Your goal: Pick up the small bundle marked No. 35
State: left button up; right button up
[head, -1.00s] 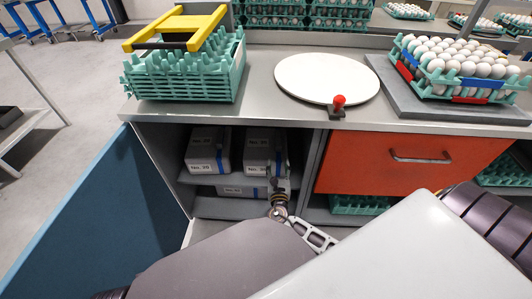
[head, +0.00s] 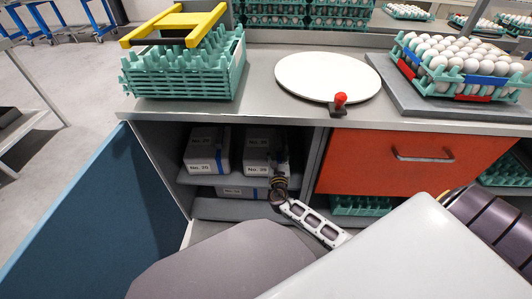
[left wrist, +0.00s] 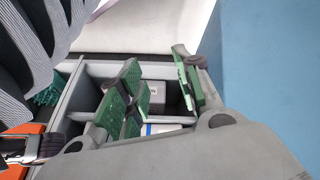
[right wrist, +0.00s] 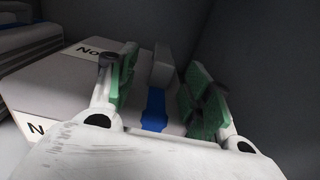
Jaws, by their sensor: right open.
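Grey bundles with white number labels and blue bands sit in the open cabinet: one on the left of the upper shelf (head: 206,147), one to its right (head: 257,145), and one lower down (head: 231,191). The labels are too small or too covered to read for certain. My right gripper (head: 281,172) is at the right-hand upper bundle. In the right wrist view my right gripper (right wrist: 160,92) is open, with a blue band (right wrist: 155,108) and grey block between its fingers; the "No" label (right wrist: 95,48) is partly hidden. My left gripper (left wrist: 158,85) is open and empty.
The blue door (head: 80,215) stands open at the left. A divider and an orange drawer (head: 410,160) bound the cabinet on the right. On the counter are green trays (head: 185,75), a white disc (head: 325,75), a red-knobbed lever (head: 340,101) and an egg tray (head: 465,90).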

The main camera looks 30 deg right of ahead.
aim_at(279, 148)
pick_arm(q)
jog(key=shift+w+r, duration=0.1)
pick_arm(e)
jog(key=shift+w+d, duration=0.35)
jog(key=shift+w, duration=0.1)
jog(key=shift+b+x, duration=0.8)
jog(key=shift+x, duration=1.25)
pick_arm(q)
jog(key=shift+t+h, duration=0.3)
jog(key=shift+t, duration=0.2)
jog(key=f, duration=0.2)
jog(key=d+f, duration=0.1)
jog(key=f, duration=0.1)
jog(key=shift+w+d, duration=0.1)
jog(key=shift+w, duration=0.3)
pick_arm(e)
jog(key=shift+s+d, duration=0.1)
jog(key=shift+c, duration=0.3)
grip_shut()
